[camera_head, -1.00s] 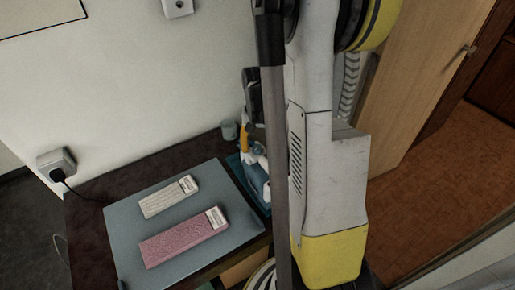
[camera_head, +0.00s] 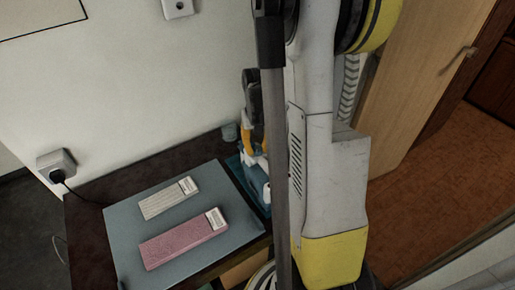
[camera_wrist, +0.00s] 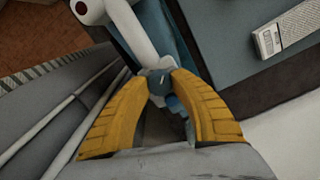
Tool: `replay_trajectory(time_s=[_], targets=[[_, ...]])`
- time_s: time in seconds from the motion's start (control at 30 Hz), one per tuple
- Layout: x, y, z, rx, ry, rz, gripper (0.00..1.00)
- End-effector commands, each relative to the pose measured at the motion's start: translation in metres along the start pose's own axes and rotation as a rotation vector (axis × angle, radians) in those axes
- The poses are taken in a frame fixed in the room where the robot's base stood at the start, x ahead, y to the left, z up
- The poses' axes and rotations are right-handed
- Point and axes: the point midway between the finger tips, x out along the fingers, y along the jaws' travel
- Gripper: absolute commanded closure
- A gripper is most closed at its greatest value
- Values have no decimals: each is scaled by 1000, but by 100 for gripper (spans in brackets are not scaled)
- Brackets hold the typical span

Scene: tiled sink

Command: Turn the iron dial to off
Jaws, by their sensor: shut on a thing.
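The iron (camera_head: 258,185), blue and white, stands at the right end of the dark table in the head view, partly hidden behind my arm. In the wrist view its white body (camera_wrist: 137,28) runs up to a dark blue-grey round dial (camera_wrist: 160,82) with a small light mark. My gripper (camera_wrist: 159,80) has its two yellow fingers closed in on the dial from both sides. In the head view only a bit of yellow finger (camera_head: 246,140) shows beside the iron.
A blue-grey board (camera_head: 124,222) on the dark table (camera_head: 88,250) carries a pale box (camera_head: 168,198) and a pink box (camera_head: 184,238). A small cup (camera_head: 229,132) stands behind the iron by the wall. A socket with a plug (camera_head: 57,165) is at the left. A wooden door (camera_head: 425,85) is at the right.

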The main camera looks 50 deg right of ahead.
Motion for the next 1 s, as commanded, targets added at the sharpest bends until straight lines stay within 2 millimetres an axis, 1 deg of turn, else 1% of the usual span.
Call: replay_trajectory(time_s=[0.2,0.4,0.63,1.0], targets=[[0,0,0,-140,0,0,100],[0,0,0,-228,0,0,100],[0,0,0,-271,0,0,100],[0,0,0,-276,0,0,100]])
